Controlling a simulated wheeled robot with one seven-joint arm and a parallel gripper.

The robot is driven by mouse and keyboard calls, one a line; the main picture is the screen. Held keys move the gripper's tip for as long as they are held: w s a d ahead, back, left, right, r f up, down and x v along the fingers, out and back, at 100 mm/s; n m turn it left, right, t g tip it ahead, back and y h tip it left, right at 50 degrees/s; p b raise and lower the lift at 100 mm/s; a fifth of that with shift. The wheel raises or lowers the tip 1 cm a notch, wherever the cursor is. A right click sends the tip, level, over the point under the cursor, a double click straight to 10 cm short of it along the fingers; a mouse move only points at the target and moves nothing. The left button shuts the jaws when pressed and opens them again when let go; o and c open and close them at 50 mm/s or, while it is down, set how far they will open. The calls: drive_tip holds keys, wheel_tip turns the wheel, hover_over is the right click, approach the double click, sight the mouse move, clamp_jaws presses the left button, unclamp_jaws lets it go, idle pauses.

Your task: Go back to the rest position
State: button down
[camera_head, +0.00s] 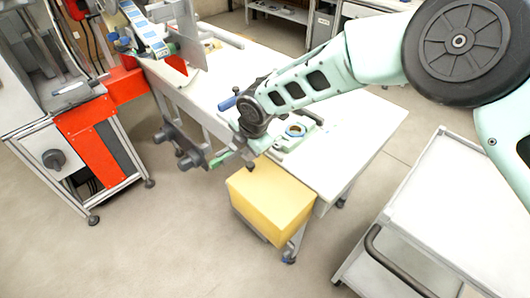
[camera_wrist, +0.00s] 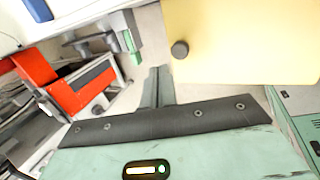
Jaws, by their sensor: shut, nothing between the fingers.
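My gripper (camera_head: 250,165) hangs at the end of my pale green arm, just above the near edge of the white worktable (camera_head: 370,125), by the back of the yellow box. In the wrist view, its two fingers (camera_wrist: 158,84) lie close together, shut, with nothing between them. They point toward the floor gap beside the yellow box. No tape reel is held. My arm hides part of the table top.
The yellow box (camera_head: 270,200) sits at the table's near end; it also fills the upper right of the wrist view (camera_wrist: 245,40). Dark rollers with a green piece (camera_head: 222,158) stick out left of my gripper. A red-and-grey machine (camera_head: 95,145) stands left, a white cart (camera_head: 460,215) right.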

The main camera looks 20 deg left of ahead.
wheel_tip(320, 180, up, 10)
drive_tip(key=b, duration=0.1)
drive_tip(key=shift+s+a+b, duration=0.2)
drive_tip(key=shift+b, duration=0.1)
drive_tip(key=s+d+r+m+h, duration=0.1)
drive_tip(key=s+d+r+m, duration=0.1)
drive_tip(key=s+d+m, duration=0.5)
drive_tip(key=s+d+r+m+g+h, duration=0.1)
drive_tip(key=s+d+r+m, duration=0.2)
drive_tip(key=s+d+m, duration=0.5)
drive_tip(key=s+d+r+m+g, duration=0.1)
drive_tip(key=s+d+m, duration=0.6)
drive_tip(key=d, duration=1.7)
drive_tip(key=shift+s+r+m+h, duration=0.2)
drive_tip(key=shift+r+m+h, duration=0.2)
drive_tip(key=shift+r+m, duration=0.45)
